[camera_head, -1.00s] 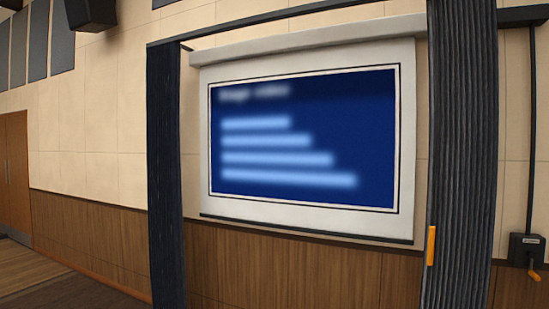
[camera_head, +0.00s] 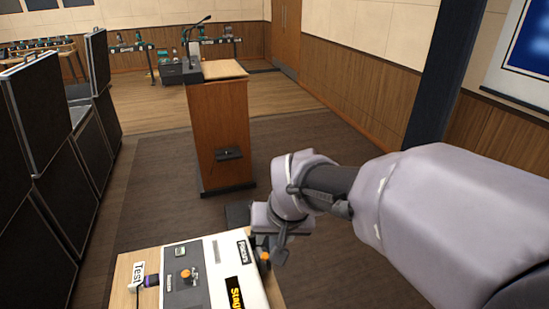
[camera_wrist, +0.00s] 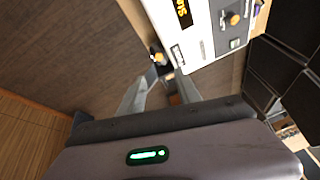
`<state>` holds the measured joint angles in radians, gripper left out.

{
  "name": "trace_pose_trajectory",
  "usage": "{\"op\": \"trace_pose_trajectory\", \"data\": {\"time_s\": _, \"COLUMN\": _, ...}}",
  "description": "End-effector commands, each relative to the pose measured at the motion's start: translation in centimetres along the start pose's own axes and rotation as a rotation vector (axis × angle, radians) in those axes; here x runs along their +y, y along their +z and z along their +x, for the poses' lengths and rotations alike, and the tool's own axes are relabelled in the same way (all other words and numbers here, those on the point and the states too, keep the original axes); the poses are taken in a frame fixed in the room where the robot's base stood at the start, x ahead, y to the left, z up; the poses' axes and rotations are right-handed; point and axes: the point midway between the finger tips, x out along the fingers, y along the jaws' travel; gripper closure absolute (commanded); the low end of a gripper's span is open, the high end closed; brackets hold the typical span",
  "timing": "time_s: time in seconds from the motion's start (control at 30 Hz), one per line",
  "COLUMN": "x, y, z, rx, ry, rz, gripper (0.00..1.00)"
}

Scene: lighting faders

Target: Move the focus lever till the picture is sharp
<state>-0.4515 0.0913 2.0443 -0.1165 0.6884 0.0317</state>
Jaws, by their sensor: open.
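A white box (camera_head: 232,257) with a label that appears to read FOCUS stands on a wooden top at the bottom of the head view. A small lever with an orange tip (camera_head: 265,257) sticks out of its side by that label; in the wrist view the lever (camera_wrist: 157,57) shows just beyond the fingers. My gripper (camera_wrist: 163,78) is open, its two grey fingers reaching toward the lever; I cannot tell whether they touch it. The projection screen (camera_head: 530,45) is cut off at the right edge; its visible blue part looks soft, but its text is out of view.
An orange knob (camera_head: 187,275) sits on the grey panel of the box. A wooden lectern (camera_head: 218,130) stands behind, and dark cases (camera_head: 42,150) are stacked at left. The floor between is clear.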

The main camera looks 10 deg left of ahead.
Motion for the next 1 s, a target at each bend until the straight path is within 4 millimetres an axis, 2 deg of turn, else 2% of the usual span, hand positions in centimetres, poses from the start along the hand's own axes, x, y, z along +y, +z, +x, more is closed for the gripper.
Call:
{"op": "trace_pose_trajectory", "data": {"time_s": 0.03, "x": 0.1, "y": 0.3, "z": 2.0, "rx": -0.005, "ry": 0.001, "rz": 0.001, "gripper": 0.60}}
{"op": "trace_pose_trajectory", "data": {"time_s": 0.2, "x": 0.1, "y": 0.4, "z": 7.4, "rx": -0.004, "ry": 0.001, "rz": 0.000, "gripper": 0.60}}
{"op": "trace_pose_trajectory", "data": {"time_s": 0.3, "x": 0.2, "y": 0.4, "z": 10.2, "rx": -0.005, "ry": 0.001, "rz": 0.002, "gripper": 0.60}}
{"op": "trace_pose_trajectory", "data": {"time_s": 0.43, "x": 0.1, "y": 0.3, "z": 12.9, "rx": -0.003, "ry": 0.001, "rz": 0.001, "gripper": 0.60}}
{"op": "trace_pose_trajectory", "data": {"time_s": 0.6, "x": 0.1, "y": 0.2, "z": 14.5, "rx": -0.002, "ry": 0.000, "rz": 0.002, "gripper": 0.60}}
{"op": "trace_pose_trajectory", "data": {"time_s": 0.9, "x": 0.1, "y": 0.1, "z": 14.7, "rx": -0.001, "ry": 0.000, "rz": 0.002, "gripper": 0.60}}
{"op": "trace_pose_trajectory", "data": {"time_s": 1.0, "x": 0.1, "y": 0.1, "z": 14.7, "rx": -0.001, "ry": 0.000, "rz": 0.002, "gripper": 0.78}}
